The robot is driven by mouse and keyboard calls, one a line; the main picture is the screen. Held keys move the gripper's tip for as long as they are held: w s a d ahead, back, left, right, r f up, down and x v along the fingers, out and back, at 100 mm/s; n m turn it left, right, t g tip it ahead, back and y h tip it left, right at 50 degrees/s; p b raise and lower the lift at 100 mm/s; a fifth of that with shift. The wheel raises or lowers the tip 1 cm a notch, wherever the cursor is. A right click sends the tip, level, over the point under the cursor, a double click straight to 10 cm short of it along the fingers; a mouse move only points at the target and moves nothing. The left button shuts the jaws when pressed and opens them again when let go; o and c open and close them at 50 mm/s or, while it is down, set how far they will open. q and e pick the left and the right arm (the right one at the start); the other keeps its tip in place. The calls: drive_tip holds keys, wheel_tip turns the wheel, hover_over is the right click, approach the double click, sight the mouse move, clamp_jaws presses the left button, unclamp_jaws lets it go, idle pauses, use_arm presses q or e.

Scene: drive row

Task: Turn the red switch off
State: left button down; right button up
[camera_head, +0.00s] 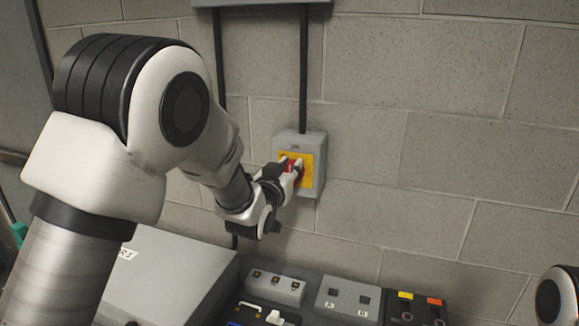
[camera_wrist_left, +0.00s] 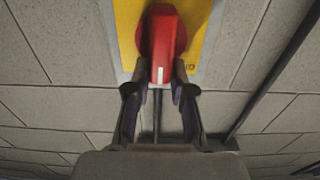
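The red switch (camera_head: 291,165) is a rotary handle on a yellow plate (camera_head: 308,171), fixed to a grey wall box (camera_head: 318,160). In the left wrist view the red switch (camera_wrist_left: 163,40) has a white mark on its near end. My left gripper (camera_head: 293,172) is at the switch and hides part of it. In the left wrist view its two fingertips (camera_wrist_left: 160,75) lie on either side of the handle's near end and appear to touch it. My right gripper is not in view.
Dark conduits (camera_head: 303,70) run along the block wall. Below stand a grey sloped cabinet (camera_head: 165,275), a box with several small switches (camera_head: 275,286), a box with two dark squares (camera_head: 348,298), and a dark unit with yellow and orange labels (camera_head: 418,310). The wall right of the switch is clear.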

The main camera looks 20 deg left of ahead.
use_arm(q)
drive_tip(key=shift+a, duration=0.1)
drive_tip(key=shift+a+f+n+b, duration=0.4)
drive_tip(key=shift+n+b, duration=1.4)
drive_tip(key=shift+n, duration=1.2)
drive_tip(key=shift+a+f+n+b, duration=0.45)
drive_tip(key=shift+n+b, duration=1.4)
drive_tip(key=shift+n, duration=1.15)
drive_tip(key=shift+a+f+n+b, duration=0.4)
drive_tip(key=shift+n+b, duration=1.4)
drive_tip(key=shift+n, duration=1.2)
drive_tip(key=c, duration=1)
unclamp_jaws()
drive_tip(key=shift+w, duration=0.15)
drive_tip(key=s, duration=1.1)
drive_tip(key=shift+s+f, duration=0.15)
drive_tip(key=shift+s, duration=0.2)
